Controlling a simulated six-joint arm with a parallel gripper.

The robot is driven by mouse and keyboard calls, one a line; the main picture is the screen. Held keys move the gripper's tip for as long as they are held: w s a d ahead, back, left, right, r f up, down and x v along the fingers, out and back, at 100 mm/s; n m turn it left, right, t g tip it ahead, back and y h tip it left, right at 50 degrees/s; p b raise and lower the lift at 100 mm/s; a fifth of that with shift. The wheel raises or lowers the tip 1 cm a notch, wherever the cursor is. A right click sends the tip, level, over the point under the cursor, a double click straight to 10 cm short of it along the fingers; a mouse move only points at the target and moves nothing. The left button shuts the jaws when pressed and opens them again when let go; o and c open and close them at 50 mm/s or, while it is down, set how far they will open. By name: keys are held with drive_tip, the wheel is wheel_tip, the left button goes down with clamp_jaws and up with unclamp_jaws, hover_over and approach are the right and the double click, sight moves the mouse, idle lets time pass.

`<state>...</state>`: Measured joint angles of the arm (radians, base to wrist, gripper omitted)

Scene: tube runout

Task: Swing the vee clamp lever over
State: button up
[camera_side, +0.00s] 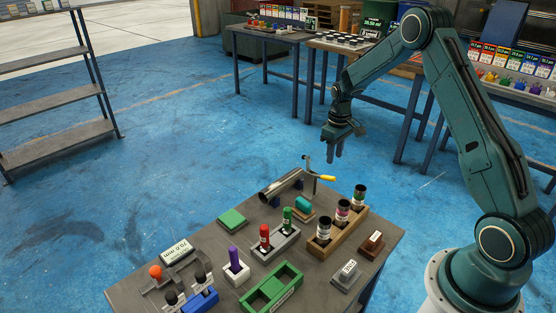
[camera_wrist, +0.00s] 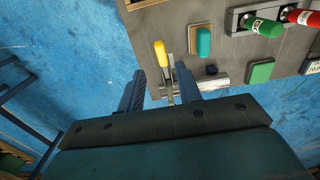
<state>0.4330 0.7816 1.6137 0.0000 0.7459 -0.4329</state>
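The vee clamp stands near the back edge of the workbench, with an upright metal post (camera_side: 308,172) beside it. Its lever has a yellow handle (camera_side: 326,178) that sticks out to the right in the side view; the handle also shows in the wrist view (camera_wrist: 161,54). A shiny metal tube (camera_side: 281,187) lies at the clamp; part of it shows in the wrist view (camera_wrist: 208,84). My gripper (camera_side: 337,149) hangs above and behind the lever, apart from it. In the wrist view its two fingers (camera_wrist: 158,91) are spread, with nothing held between them.
A teal block (camera_side: 303,203) sits close to the lever. A wooden rack with several dark bottles (camera_side: 340,232), a grey holder with red and green tubes (camera_side: 279,247), and a green pad (camera_side: 231,219) share the workbench. Blue floor lies beyond its back edge.

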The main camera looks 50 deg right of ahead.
sight(331, 177)
drive_tip(key=shift+f, duration=4.2)
drive_tip(key=c, duration=0.7)
